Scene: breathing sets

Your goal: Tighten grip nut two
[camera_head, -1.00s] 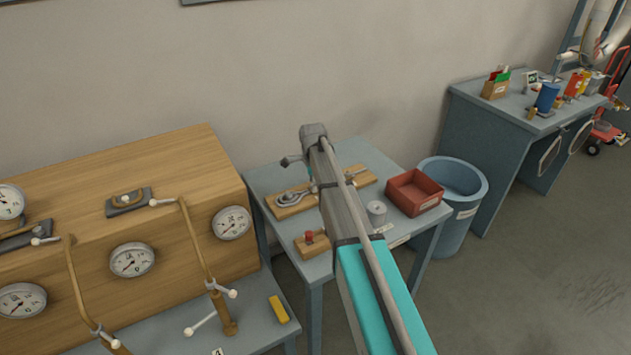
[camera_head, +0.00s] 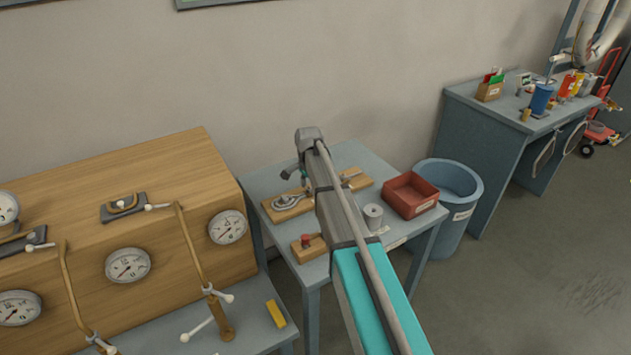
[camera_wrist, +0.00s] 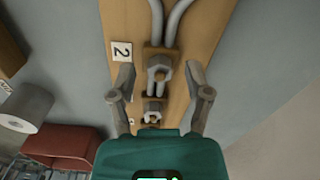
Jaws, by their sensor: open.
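A wooden board (camera_wrist: 185,30) carries grey metal hose fittings. A number 2 label (camera_wrist: 121,52) is on it. A grey nut (camera_wrist: 158,76) on a brown block sits beside that label. A second nut (camera_wrist: 153,115) is nearer my gripper body, with a small label by it. My gripper (camera_wrist: 160,70) is open, its fingers on either side of the nut by label 2, apparently not touching it. In the head view the board (camera_head: 288,206) lies on the small grey table (camera_head: 352,157), and my arm covers its middle.
A red tray (camera_head: 411,195), a grey roll (camera_head: 373,216) and a small wooden block with a red knob (camera_head: 309,247) share the table. A blue bin (camera_head: 447,205) stands to the right. A wooden gauge cabinet (camera_head: 160,185) stands close on the left.

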